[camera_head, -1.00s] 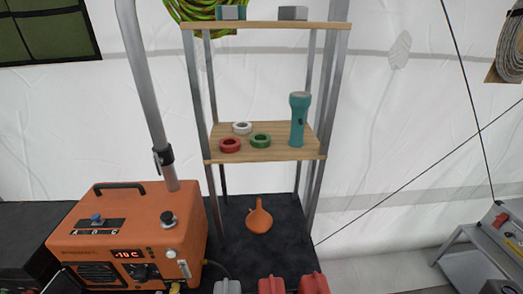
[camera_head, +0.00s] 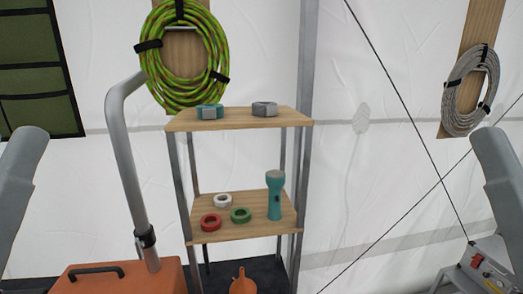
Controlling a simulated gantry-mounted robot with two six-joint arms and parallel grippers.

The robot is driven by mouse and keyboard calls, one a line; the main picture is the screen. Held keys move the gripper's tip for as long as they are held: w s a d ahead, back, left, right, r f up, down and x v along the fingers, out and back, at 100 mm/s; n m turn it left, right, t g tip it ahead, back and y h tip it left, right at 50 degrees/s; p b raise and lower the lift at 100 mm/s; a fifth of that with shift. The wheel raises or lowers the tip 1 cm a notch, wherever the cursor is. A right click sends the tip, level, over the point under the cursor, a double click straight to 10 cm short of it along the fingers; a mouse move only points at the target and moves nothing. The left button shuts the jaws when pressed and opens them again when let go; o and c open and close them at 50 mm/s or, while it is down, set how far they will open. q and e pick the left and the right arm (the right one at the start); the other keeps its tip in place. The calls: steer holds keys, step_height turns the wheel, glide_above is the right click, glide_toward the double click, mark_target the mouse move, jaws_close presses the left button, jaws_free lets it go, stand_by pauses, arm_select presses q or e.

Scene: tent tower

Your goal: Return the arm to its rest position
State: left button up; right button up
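Neither of my grippers shows in the head view. Only a smooth grey link of each of my arms is in sight, one at the left edge and one at the right edge. Both links stand upright at a slant, and their lower ends run out of the picture. Whether either gripper holds anything is hidden.
A shelf tower (camera_head: 185,126) stands in the middle, bearing a teal flashlight (camera_head: 274,198), red (camera_head: 210,223), white (camera_head: 223,200) and green (camera_head: 241,215) tape rolls.

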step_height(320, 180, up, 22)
steer(key=p, duration=1.8)
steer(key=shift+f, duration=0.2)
